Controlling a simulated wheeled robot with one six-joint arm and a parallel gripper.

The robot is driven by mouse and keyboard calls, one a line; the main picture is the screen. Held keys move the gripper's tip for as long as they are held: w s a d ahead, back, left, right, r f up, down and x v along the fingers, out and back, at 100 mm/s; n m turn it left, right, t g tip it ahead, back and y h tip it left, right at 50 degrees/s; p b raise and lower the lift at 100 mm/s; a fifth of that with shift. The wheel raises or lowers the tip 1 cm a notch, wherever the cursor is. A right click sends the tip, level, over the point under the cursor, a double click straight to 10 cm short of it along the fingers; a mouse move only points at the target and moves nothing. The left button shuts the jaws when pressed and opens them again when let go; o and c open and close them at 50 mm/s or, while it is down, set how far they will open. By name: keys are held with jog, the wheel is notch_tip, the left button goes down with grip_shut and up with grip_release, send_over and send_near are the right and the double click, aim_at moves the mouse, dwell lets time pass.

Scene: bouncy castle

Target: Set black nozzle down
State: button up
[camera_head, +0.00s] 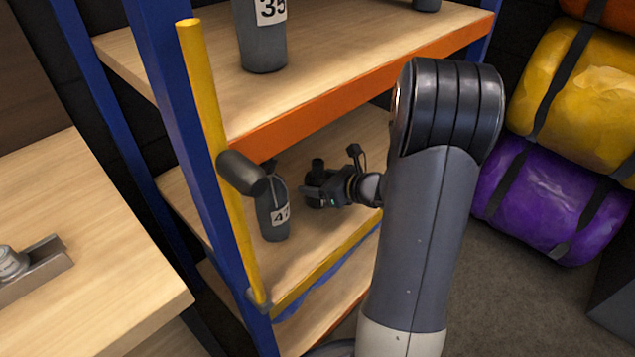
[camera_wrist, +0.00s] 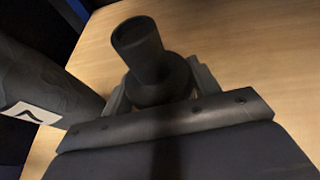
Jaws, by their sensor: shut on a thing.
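The black nozzle (camera_wrist: 140,50) is a dark round piece with a narrower tube end and a wider collar. In the wrist view it sits between the fingers of my gripper (camera_wrist: 155,92), which is shut on it. In the head view my gripper (camera_head: 318,193) is over the middle wooden shelf (camera_head: 345,150), with the nozzle (camera_head: 318,165) at its tip. The nozzle's tube end points up. I cannot tell whether its underside touches the shelf.
A grey bottle with a number label (camera_head: 272,215) stands just left of the nozzle; it also shows in the wrist view (camera_wrist: 40,85). A yellow post (camera_head: 205,100) and a yellow bar (camera_head: 325,265) edge the shelf. Another bottle labelled 35 (camera_head: 262,45) stands on the shelf above.

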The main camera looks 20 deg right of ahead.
jog(key=o, duration=1.1)
jog(key=shift+f, duration=0.1)
jog(key=shift+r, duration=0.2)
jog(key=shift+p+v, duration=1.9)
jog(key=shift+v, duration=4.1)
